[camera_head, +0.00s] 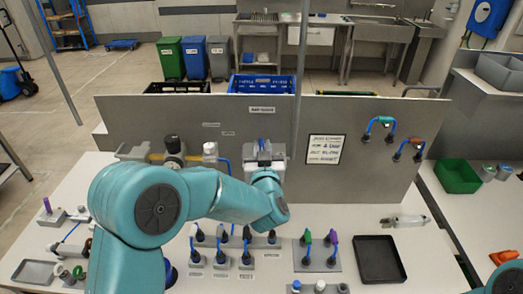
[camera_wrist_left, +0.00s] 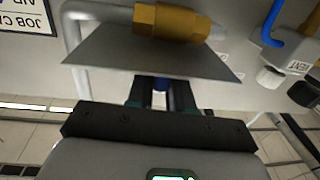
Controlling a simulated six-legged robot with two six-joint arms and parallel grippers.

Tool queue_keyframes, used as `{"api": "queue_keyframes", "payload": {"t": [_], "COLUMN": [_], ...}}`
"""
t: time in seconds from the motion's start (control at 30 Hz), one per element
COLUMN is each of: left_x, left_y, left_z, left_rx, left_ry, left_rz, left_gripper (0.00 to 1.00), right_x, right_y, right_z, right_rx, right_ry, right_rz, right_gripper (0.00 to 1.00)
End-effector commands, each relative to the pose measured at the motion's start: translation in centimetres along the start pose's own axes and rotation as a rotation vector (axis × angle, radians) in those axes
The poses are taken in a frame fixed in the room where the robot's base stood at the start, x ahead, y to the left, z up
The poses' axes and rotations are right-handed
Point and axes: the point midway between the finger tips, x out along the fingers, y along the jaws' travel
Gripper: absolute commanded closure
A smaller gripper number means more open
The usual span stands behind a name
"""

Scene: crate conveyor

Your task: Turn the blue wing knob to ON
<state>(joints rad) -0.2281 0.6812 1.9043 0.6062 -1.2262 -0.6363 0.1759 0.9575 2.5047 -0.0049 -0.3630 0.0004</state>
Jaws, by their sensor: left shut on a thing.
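My left gripper (camera_wrist_left: 159,92) is shut on the knob. In the head view, my left gripper (camera_head: 264,157) is at the upright grey panel, with a bit of blue just above it. My right gripper is out of view.
A brass pipe with a black knob (camera_head: 173,146) and a white knob (camera_head: 209,149) is left of my gripper. Several small levers stand on the table, beside a black tray (camera_head: 379,259).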

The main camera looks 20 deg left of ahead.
Motion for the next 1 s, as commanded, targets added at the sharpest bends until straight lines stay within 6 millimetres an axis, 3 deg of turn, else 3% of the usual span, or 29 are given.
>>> {"api": "queue_keyframes", "payload": {"t": [0.3,0.7,1.0], "left_x": [0.13,0.36,0.46], "left_y": [0.52,0.8,0.85], "left_z": [0.19,0.15,0.17], "left_rx": [-0.002,-0.001,0.001], "left_ry": [0.0,-0.003,-0.003], "left_rz": [-0.248,-0.557,-0.682], "left_gripper": [1.0,1.0,1.0], "right_x": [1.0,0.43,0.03], "right_y": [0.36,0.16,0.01], "right_z": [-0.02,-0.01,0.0], "right_rx": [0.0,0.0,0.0], "right_ry": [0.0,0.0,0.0], "right_rz": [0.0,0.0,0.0], "right_gripper": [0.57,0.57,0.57]}}
